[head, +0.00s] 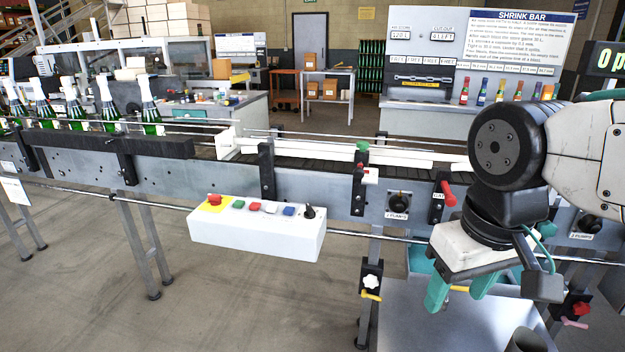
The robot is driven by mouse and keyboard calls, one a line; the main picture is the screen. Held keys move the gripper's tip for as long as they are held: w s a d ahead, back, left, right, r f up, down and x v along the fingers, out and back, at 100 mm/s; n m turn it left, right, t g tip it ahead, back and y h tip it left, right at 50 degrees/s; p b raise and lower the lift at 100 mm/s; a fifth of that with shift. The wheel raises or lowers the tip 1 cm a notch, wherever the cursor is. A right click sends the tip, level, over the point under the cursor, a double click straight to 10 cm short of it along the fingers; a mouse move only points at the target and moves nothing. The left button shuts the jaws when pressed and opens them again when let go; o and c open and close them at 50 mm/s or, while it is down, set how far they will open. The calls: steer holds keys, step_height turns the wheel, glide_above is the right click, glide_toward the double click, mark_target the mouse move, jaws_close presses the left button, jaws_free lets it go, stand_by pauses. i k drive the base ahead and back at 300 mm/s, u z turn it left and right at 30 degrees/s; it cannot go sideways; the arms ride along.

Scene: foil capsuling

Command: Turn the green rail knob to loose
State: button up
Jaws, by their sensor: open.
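The green rail knob (362,146) is small in the head view. It sits at the top of a black bracket on the conveyor's near side, by the white guide rail (400,157). I cannot tell from here whether it is tight or loose. My gripper (461,294) hangs at the lower right with its two teal fingers pointing down and apart. It is open, with no object seen held between the fingers. It is well below and to the right of the green knob, and apart from it.
A red-handled lever (448,193) and a black knob (398,199) are on the conveyor front. A white button box (257,233) juts out at the left. Foil-topped green bottles (107,104) stand on the conveyor at far left. A grey metal surface (430,325) lies below my gripper.

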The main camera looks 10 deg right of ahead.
mark_target(362, 146)
steer(key=z, duration=0.9)
steer(key=i, duration=0.35)
steer(key=u, duration=1.1)
steer(key=i, duration=0.5)
steer(key=u, duration=0.05)
